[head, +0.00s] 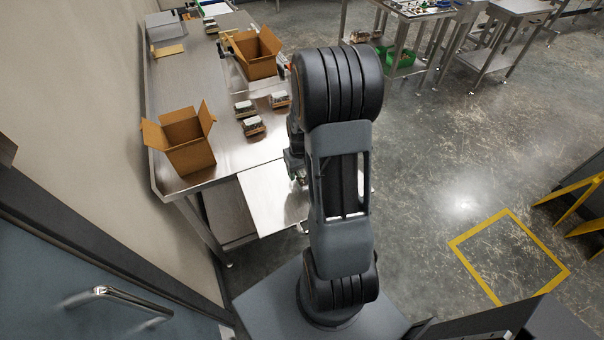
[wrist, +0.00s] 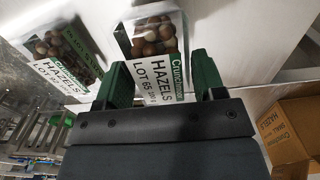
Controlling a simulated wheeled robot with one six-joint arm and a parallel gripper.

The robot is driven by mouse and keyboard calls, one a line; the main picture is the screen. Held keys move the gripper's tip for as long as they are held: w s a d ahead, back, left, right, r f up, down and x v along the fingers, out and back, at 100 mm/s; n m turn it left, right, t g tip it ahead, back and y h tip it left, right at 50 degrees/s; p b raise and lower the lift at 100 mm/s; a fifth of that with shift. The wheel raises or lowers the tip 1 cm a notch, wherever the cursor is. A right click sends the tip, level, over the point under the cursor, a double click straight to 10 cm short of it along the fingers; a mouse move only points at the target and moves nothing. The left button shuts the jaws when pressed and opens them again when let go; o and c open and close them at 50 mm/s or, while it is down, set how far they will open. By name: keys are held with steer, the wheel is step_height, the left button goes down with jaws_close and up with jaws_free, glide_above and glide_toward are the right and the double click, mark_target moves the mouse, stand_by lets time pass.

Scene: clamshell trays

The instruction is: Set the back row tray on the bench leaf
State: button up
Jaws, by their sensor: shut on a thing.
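In the wrist view, my gripper (wrist: 163,82) has its two green fingers on either side of a clear clamshell tray (wrist: 158,36) of hazelnuts with a white HAZELS label, and is shut on it. A second hazels tray (wrist: 60,50) shows to its left, apart from the fingers. In the head view, three trays stand on the steel bench: one at the left (head: 245,107), one at the right (head: 280,99), one nearer (head: 253,125). The pale bench leaf (head: 268,197) extends from the bench's near end. My arm hides most of my gripper and the held tray there.
An open cardboard box (head: 187,150) stands at the bench's near left corner, and another (head: 255,55) farther back. In the wrist view, a HAZELS carton (wrist: 288,122) is at the right. The visible part of the leaf is clear. A wall runs along the left.

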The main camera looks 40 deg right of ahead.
steer(key=shift+f, duration=1.15)
steer(key=shift+f, duration=0.15)
steer(key=shift+f, duration=0.15)
steer(key=o, duration=1)
steer(key=shift+c, duration=0.2)
